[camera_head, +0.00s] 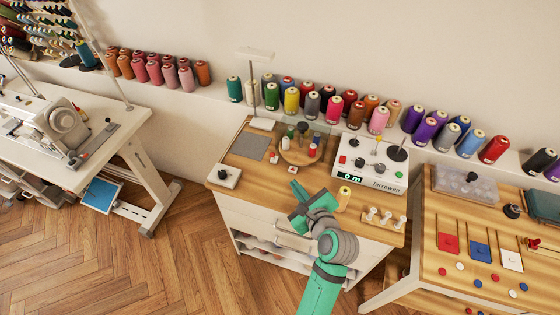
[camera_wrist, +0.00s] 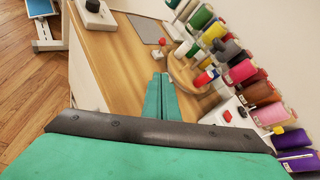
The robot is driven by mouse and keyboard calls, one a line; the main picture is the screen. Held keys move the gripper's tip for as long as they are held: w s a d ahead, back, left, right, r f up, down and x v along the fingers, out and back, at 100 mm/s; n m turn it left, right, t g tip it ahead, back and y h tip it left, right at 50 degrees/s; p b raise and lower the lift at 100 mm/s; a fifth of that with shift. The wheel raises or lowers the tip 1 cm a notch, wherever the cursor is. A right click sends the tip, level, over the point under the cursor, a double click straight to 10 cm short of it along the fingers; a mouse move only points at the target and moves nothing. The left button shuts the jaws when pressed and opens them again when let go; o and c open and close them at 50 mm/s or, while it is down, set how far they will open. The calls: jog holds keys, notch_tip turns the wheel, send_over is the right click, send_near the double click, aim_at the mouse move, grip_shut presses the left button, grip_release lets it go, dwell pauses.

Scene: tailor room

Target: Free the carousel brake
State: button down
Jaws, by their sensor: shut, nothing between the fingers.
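The carousel (camera_head: 290,157) is a round wooden disc with a few small spools on it and a clear, dark-edged cover behind. It also shows in the wrist view (camera_wrist: 184,80), partly hidden by spools. I cannot tell for sure which part is the brake. My green gripper (camera_head: 295,187) is over the table's front part, short of the carousel. Its fingers (camera_wrist: 160,78) are together and empty in the wrist view.
A white box with a black knob (camera_head: 226,176) sits at the table's left corner. A white winder machine (camera_head: 366,164) stands right of the carousel. A yellow spool (camera_head: 343,198) and a peg block (camera_head: 382,218) are right of my gripper. A grey mat (camera_head: 250,147) lies left.

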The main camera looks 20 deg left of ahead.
aim_at(273, 156)
jog(key=shift+a, duration=0.1)
jog(key=x, duration=1)
jog(key=shift+s+a, duration=0.1)
jog(key=shift+w+a+r, duration=0.35)
jog(key=shift+w+a, duration=0.35)
jog(key=shift+a, duration=0.15)
jog(key=shift+w+a+r, duration=0.15)
jog(key=shift+w+a, duration=0.2)
jog(key=shift+a, duration=0.2)
jog(key=shift+w+a+r, duration=0.1)
